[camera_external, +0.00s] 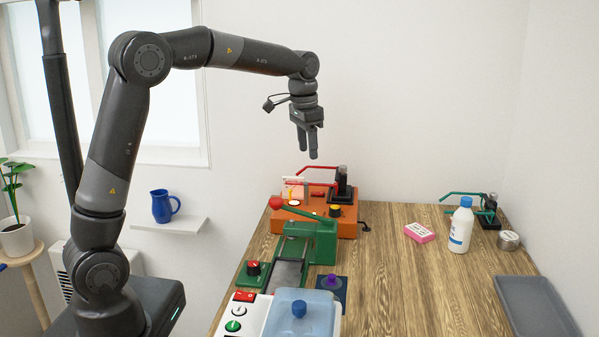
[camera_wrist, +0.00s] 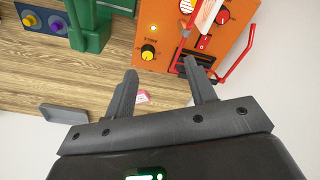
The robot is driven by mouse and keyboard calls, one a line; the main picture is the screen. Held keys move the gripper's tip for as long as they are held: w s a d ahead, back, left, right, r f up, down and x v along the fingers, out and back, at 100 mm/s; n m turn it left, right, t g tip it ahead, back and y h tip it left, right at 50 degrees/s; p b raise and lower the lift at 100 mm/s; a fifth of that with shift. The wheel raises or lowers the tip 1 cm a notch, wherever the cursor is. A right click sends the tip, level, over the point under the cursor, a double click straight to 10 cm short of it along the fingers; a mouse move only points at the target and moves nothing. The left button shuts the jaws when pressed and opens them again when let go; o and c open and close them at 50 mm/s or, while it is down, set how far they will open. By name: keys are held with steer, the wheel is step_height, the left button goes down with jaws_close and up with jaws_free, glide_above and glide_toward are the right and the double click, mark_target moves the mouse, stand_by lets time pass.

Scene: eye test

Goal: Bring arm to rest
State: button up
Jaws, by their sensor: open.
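My gripper (camera_external: 308,151) hangs with its fingers pointing down, in the air above the back of the wooden table (camera_external: 400,290). My arm reaches across from the left, bent at the elbow. In the wrist view my gripper (camera_wrist: 160,70) has its two fingers apart, with nothing between them. The orange machine (camera_external: 330,222) with red levers stands below the gripper in the external view. It also shows in the wrist view (camera_wrist: 170,25), beyond the fingertips.
A green press (camera_external: 322,240) and a white panel with buttons (camera_external: 260,318) stand in front of the orange machine. A pink box (camera_external: 419,232), a white bottle (camera_external: 461,230) and a grey tray (camera_external: 535,305) are on the right. The table's middle right is clear.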

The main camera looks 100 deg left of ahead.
steer(key=s+d+r+m+t, duration=0.1)
steer(key=d+r, duration=0.1)
steer(key=d, duration=1)
steer(key=d+r+m+t, duration=0.1)
steer(key=d+r+m, duration=0.15)
steer(key=d, duration=0.95)
steer(key=s+d+f+m+t, duration=0.1)
steer(key=s+d+f, duration=0.1)
steer(key=s+d, duration=0.4)
steer(key=s+d+f+m+t, duration=0.1)
steer(key=s+d+f, duration=0.2)
steer(key=s+d, duration=0.4)
steer(key=d, duration=0.4)
steer(key=shift+s+d+f+t, duration=0.25)
steer(key=shift+d+f+t, duration=0.1)
steer(key=shift+d+t, duration=0.05)
steer(key=shift+m, duration=0.25)
